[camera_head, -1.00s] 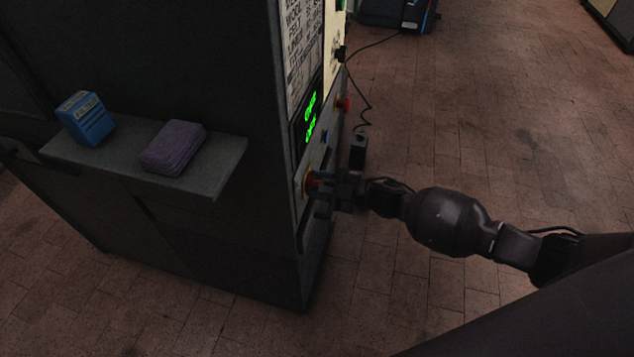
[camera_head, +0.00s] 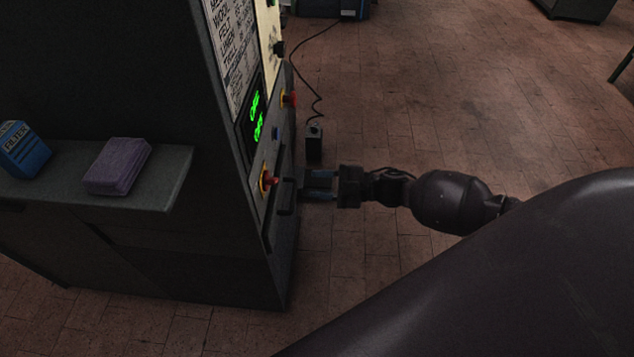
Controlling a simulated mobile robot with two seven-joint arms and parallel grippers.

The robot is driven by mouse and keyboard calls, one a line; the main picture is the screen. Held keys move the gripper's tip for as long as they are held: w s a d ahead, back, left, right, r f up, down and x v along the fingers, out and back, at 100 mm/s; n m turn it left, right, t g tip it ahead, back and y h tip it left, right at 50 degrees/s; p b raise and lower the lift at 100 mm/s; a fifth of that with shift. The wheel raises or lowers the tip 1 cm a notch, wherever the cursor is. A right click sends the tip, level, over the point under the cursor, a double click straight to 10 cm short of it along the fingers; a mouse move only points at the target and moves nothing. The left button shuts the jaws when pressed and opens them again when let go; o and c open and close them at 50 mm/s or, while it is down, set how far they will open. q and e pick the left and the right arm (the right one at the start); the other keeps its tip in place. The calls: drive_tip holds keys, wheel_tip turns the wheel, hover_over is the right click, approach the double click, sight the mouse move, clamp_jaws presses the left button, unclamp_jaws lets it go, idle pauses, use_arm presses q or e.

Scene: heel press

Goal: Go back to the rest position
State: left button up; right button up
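My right gripper (camera_head: 312,186) comes in from the right, beside the control panel (camera_head: 284,150) of the dark machine (camera_head: 190,258). Its two fingers point left with a gap between them, and nothing shows in it. A red knob on a yellow base (camera_head: 267,180) sits on the panel, left of the fingertips and apart from them. A second red button (camera_head: 289,98) sits higher on the panel. My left gripper is out of view.
A shelf (camera_head: 165,190) on the machine carries a blue filter box (camera_head: 24,150) and a purple block (camera_head: 117,167). A green display (camera_head: 256,117) is lit above the knob. A black box (camera_head: 314,143) with a cable stands behind the gripper. The brick floor (camera_head: 430,90) at right is open.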

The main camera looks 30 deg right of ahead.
drive_tip(key=s+d+f+m+h, duration=0.1)
drive_tip(key=s+f+m+h, duration=0.2)
drive_tip(key=s+m+h, duration=0.4)
drive_tip(key=s+d+f+m+t+h, duration=0.1)
drive_tip(key=s+f+m+h, duration=0.2)
drive_tip(key=s+m+h, duration=0.5)
drive_tip(key=s+m, duration=0.4)
drive_tip(key=s, duration=0.2)
drive_tip(key=shift+f+p, duration=0.35)
drive_tip(key=shift+f, duration=0.05)
drive_tip(key=shift+o, duration=0.3)
drive_tip(key=shift+w, duration=0.1)
